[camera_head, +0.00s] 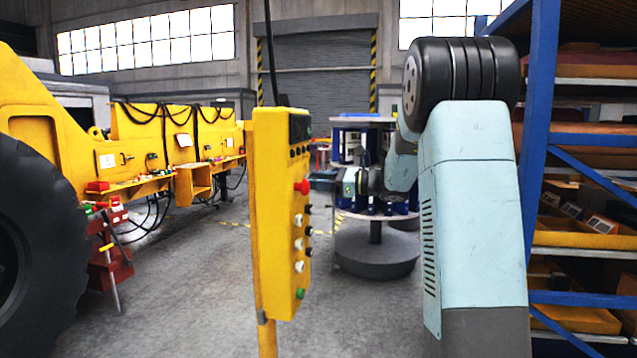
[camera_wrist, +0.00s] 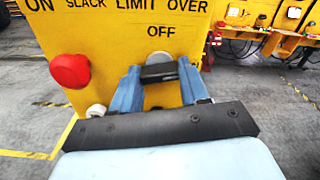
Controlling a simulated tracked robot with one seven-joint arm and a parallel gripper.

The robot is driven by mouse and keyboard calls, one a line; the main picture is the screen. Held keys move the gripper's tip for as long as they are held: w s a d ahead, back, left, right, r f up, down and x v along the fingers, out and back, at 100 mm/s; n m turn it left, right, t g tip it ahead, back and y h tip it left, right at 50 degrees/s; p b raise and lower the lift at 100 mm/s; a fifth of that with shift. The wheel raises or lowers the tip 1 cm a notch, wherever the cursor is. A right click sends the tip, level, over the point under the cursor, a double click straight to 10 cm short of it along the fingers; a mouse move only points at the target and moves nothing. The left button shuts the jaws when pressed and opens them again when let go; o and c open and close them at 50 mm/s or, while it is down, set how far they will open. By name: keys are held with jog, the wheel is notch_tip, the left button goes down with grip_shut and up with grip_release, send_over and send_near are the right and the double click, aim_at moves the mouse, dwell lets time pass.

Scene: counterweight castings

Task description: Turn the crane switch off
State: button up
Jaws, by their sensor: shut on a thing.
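My gripper (camera_wrist: 160,76) is shut on a black switch knob (camera_wrist: 158,72) below the word "OFF". A pale grey disc shows behind the knob. Its exact setting I cannot tell. In the head view my wrist is right of the box.
A red button (camera_wrist: 70,71) and a white knob (camera_wrist: 96,110) sit left of my fingers. A blue rack (camera_head: 541,110) stands at the right. A large tyre (camera_head: 40,230) and yellow machine (camera_head: 150,135) are at the left.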

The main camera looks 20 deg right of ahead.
jog(key=shift+a+f+n, duration=0.1)
jog(key=shift+f+n, duration=0.05)
jog(key=shift+n, duration=7.55)
jog(key=shift+f, duration=0.1)
jog(key=o, duration=1.1)
jog(key=shift+c, duration=0.2)
jog(key=shift+r, duration=0.2)
jog(key=v, duration=1.4)
